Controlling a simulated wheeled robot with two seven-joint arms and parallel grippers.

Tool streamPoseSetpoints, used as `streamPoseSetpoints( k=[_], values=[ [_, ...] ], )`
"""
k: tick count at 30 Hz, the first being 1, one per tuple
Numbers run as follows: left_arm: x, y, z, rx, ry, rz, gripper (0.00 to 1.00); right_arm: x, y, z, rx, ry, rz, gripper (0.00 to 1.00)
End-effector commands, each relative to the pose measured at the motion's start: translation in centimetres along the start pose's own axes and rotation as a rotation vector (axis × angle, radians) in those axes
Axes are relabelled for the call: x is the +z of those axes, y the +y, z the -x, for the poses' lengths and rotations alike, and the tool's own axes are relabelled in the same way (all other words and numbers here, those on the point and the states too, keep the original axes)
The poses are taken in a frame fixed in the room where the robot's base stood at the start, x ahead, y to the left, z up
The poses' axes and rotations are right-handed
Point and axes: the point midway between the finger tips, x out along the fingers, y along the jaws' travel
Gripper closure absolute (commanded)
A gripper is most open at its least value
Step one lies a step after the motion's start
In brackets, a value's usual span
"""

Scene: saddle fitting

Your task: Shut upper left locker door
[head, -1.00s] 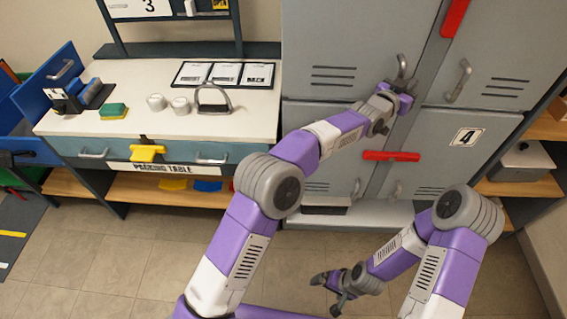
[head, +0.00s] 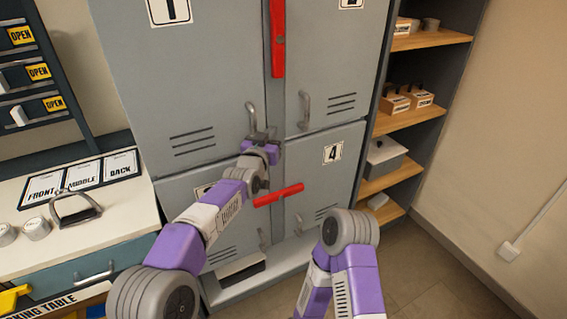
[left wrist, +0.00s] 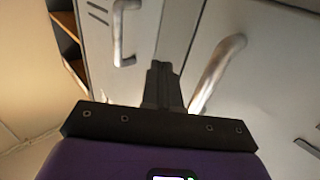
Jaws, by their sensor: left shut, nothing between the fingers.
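The upper left locker door (head: 190,75), grey and numbered 1, looks flush or nearly flush with the locker front; a small gap cannot be ruled out. Its curved handle (head: 252,117) is near its lower right corner and also shows in the left wrist view (left wrist: 215,70). My left gripper (head: 262,137) is shut and empty, just below and right of that handle, by the door's lower right edge. In the left wrist view its closed fingers (left wrist: 162,85) point at the locker front beside the handle. Whether they touch the door cannot be told. My right gripper is out of view.
A red bar (head: 278,40) stands upright between the upper doors; another red bar (head: 278,195) lies nearly level between the lower doors. Door 2 (head: 335,70) and door 4 (head: 335,170) look shut. Open shelves (head: 410,120) stand right, a packing table (head: 110,215) left.

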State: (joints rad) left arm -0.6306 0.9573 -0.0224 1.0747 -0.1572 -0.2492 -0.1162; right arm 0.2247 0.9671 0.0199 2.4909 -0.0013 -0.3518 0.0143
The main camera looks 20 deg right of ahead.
Motion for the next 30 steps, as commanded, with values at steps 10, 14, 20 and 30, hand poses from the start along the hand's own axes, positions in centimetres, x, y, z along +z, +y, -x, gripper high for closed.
streamPoseSetpoints(
  k=[10, 14, 20, 30],
  values=[
    [-0.4, 4.2, 3.9, 0.007, -0.001, 0.000, 1.00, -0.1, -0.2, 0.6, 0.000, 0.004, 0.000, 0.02],
    [-0.3, 5.2, 5.2, 0.004, -0.003, 0.000, 1.00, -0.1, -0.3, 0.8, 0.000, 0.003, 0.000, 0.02],
    [-0.2, 6.4, 6.4, 0.003, -0.003, 0.001, 1.00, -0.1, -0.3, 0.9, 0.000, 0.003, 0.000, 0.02],
    [2.6, 4.6, 6.9, -0.022, -0.060, 0.016, 1.00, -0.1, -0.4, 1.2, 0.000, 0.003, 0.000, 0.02]
  ],
)
